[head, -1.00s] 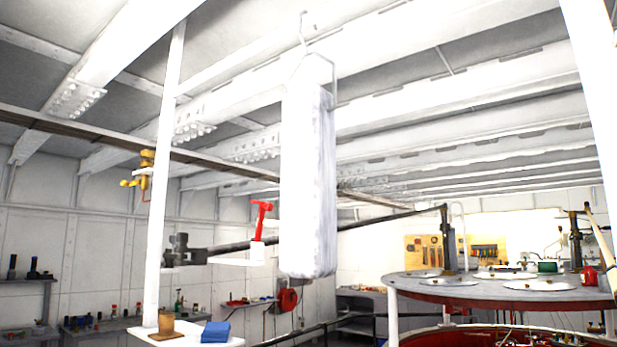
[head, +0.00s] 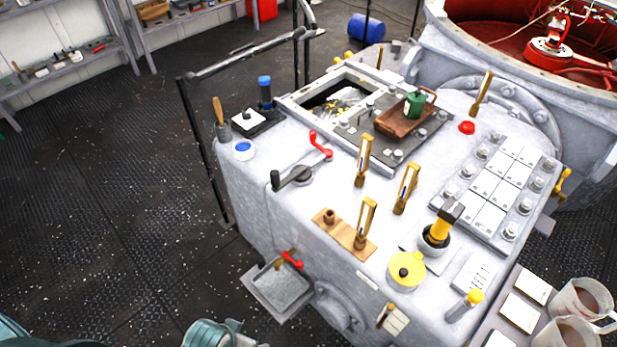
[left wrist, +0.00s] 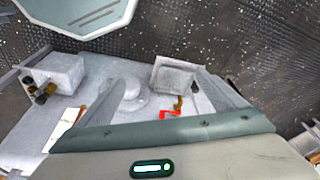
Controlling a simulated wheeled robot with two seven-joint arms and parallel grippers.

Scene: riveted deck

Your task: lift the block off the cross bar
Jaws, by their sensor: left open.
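I cannot make out the block on a cross bar in either view now. The head view looks down on a pale grey machine housing (head: 330,215) with many things on top. My left gripper (left wrist: 163,88) is open and empty in the left wrist view, its two pale fingers spread apart. Between and beyond them are the housing's side and a small grey tray (left wrist: 172,76) with a red handle (left wrist: 170,114). That tray also shows in the head view (head: 278,295). Teal parts of mine show at the bottom edge there. My right gripper is not in view.
A black railing (head: 183,115) stands left of the housing. Upright brass-coloured pieces (head: 407,188), a yellow pot (head: 405,271) and a wooden tray (head: 404,122) crowd the top. Mugs (head: 580,300) stand at lower right. The dark floor (head: 110,200) at left is mostly clear.

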